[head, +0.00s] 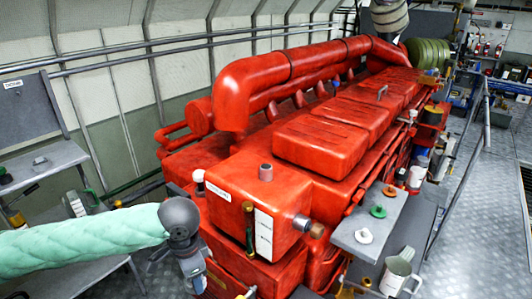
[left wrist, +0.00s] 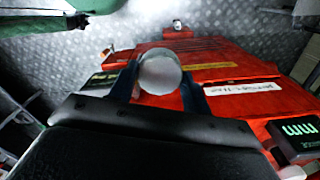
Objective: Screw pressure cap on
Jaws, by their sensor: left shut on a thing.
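My left gripper (head: 194,282) is low at the left front of the red engine, below its dark wrist joint in the head view. In the left wrist view, my left gripper (left wrist: 160,88) is shut on a pale round piece (left wrist: 160,73), which may be the pressure cap. The piece is hidden in the head view. My right gripper is not in view.
A grey shelf (head: 348,240) at the engine's right front holds a green cap-like piece (head: 378,211) and a white one (head: 363,236). A pale jug (head: 398,272) stands nearby. A grey bench (head: 40,165) is at the left. Checker-plate floor (head: 480,220) is clear at right.

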